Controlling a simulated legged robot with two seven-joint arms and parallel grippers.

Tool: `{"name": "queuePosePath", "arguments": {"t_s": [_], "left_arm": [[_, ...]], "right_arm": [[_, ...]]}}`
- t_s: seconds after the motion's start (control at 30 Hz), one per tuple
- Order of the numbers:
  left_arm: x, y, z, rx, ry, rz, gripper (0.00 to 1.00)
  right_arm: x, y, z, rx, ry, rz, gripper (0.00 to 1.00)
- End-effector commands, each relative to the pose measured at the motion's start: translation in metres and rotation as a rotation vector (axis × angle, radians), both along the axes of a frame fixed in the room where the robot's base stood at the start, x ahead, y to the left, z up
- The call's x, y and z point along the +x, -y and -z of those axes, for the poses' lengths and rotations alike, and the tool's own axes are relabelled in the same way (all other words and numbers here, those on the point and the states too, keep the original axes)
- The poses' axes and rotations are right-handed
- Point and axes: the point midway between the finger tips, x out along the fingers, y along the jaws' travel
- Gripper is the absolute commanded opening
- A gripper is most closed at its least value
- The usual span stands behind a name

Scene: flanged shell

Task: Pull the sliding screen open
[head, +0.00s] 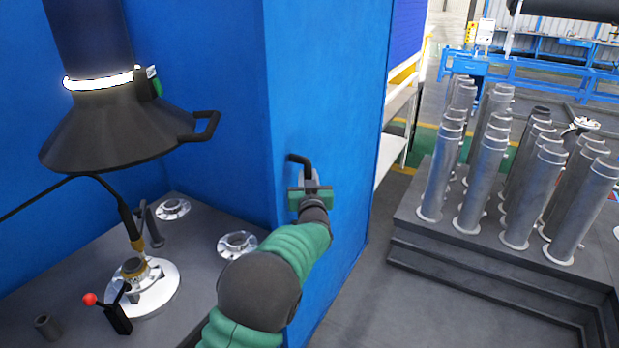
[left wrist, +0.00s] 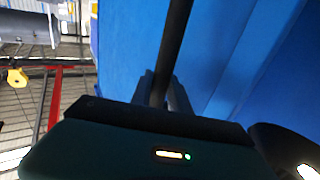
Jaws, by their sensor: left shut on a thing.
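The blue sliding screen (head: 340,110) stands upright at the middle of the head view, and its blue face also fills much of the left wrist view (left wrist: 130,50). A black handle (head: 299,158) sticks out from its face. My left gripper (head: 310,180) is at this handle, and its fingers are shut on the handle's bar. In the left wrist view the dark bar (left wrist: 176,45) runs between the two fingers (left wrist: 162,90). The fingertips are partly hidden by the gripper body in the head view. My right gripper is not in view.
Left of the screen, a dark bench (head: 200,275) holds flanged parts and a red-knobbed lever (head: 105,310). A black fume hood (head: 120,130) hangs above it. On the right, several grey flanged tubes (head: 485,180) stand on a stepped dark platform (head: 450,255). Grey floor (head: 400,310) lies between.

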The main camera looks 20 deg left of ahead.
Motion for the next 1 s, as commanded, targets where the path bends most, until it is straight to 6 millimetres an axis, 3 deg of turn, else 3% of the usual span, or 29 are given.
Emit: {"name": "queuePosePath", "arguments": {"t_s": [0.03, 0.47, 0.5, 0.63, 1.0], "left_arm": [[-0.0003, 0.0013, 0.0094, -0.005, -0.018, 0.003, 0.00], [0.0009, 0.0015, 0.0106, -0.006, -0.019, 0.003, 0.00], [0.0009, 0.0015, 0.0107, -0.006, -0.019, 0.003, 0.24], [0.0009, 0.0012, 0.0083, -0.005, -0.015, 0.002, 0.41], [-0.0036, 0.0031, 0.0032, -0.003, -0.005, 0.002, 0.43]], "right_arm": [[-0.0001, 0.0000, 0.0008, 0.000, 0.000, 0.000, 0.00], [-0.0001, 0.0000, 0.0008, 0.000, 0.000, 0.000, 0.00], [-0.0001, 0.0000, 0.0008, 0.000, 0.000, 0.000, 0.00], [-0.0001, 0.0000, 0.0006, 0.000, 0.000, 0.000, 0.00], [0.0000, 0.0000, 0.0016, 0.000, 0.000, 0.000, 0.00]]}}
